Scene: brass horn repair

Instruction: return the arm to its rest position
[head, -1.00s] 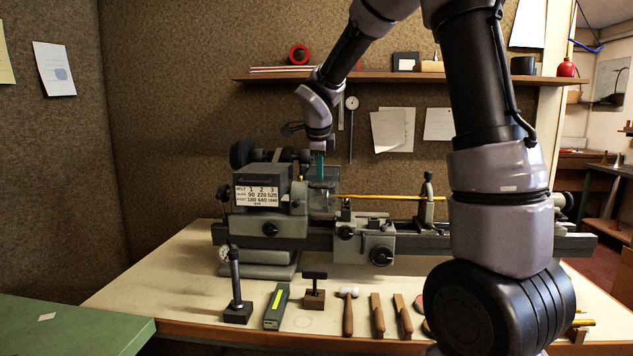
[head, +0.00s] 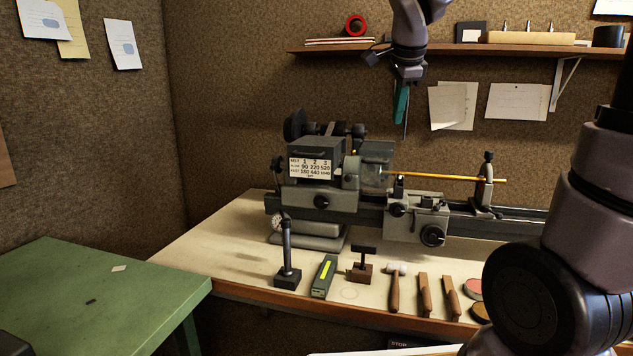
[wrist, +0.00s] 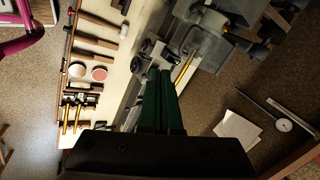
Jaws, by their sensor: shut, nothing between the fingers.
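My gripper (head: 401,104) hangs in the air above the lathe (head: 345,185), in front of the back wall and just below the shelf. Its teal-green fingers point down and are together with nothing between them. In the wrist view the closed green fingers (wrist: 163,100) reach over the bench and the lathe. A brass rod (head: 445,178) lies along the lathe, below and apart from my gripper.
The shelf (head: 470,50) with a red tape roll (head: 355,26) is close to my wrist. A dial indicator stand (head: 287,260), a hammer (head: 395,290) and other hand tools line the bench front. A green table (head: 90,300) stands at left.

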